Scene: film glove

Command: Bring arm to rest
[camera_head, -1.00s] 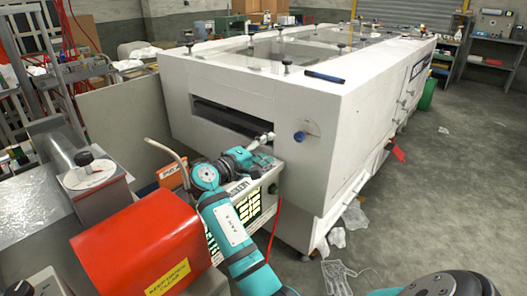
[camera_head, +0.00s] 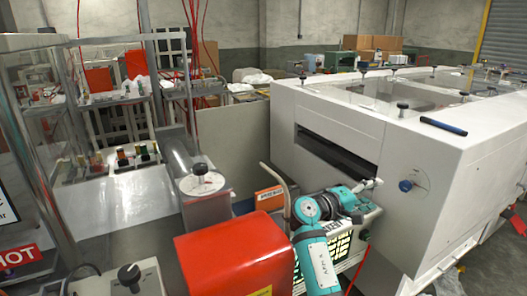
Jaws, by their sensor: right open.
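My right arm, teal and grey, reaches up from the bottom of the head view. It ends in my right gripper (camera_head: 372,184), which is small in the picture and in front of the white machine's end face, below its dark slot. The gripper is open, and I see nothing held in it. The fingertips are pale and close to the machine's face; I cannot tell whether they touch it. My left gripper is not in view.
The large white machine (camera_head: 470,165) fills the right side. A red cover (camera_head: 235,255) stands just left of my arm, with a bent metal tube (camera_head: 275,178) between. A control box (camera_head: 345,250) is behind the arm. Metal shelving (camera_head: 115,105) stands at the left.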

